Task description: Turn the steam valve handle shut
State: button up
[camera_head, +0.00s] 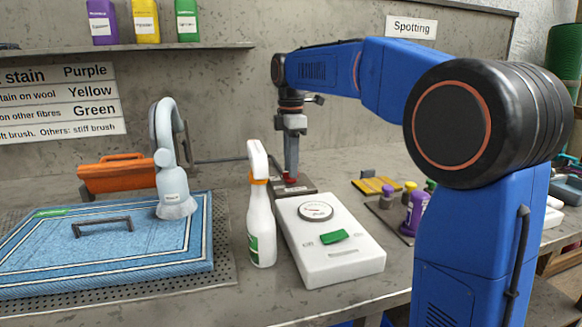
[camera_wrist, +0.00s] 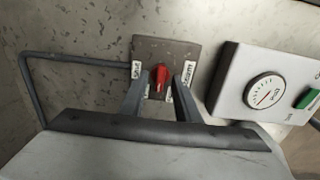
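The red steam valve handle (camera_wrist: 160,77) sits on a dark square plate (camera_wrist: 165,50) in the wrist view, its long side running roughly up and down the picture. A label that seems to read "Shut" (camera_wrist: 136,70) is on its left and one that seems to read "Steam" (camera_wrist: 189,71) on its right. My gripper (camera_wrist: 163,86) is open, with one finger on each side of the handle and gaps visible. In the head view my gripper (camera_head: 291,172) points down over the plate, and the red handle (camera_head: 290,180) shows small at its tip.
A white box with a gauge (camera_head: 335,255) stands just in front of the plate. A white spray bottle (camera_head: 260,222) stands to its left. A thin pipe (camera_wrist: 75,58) runs left from the plate. A steam head (camera_head: 174,190) rests on the blue rug (camera_head: 130,255). Small bottles (camera_head: 415,210) stand right.

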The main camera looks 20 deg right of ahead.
jog(key=shift+f, duration=0.35)
jog(key=shift+c, duration=0.3)
grip_shut()
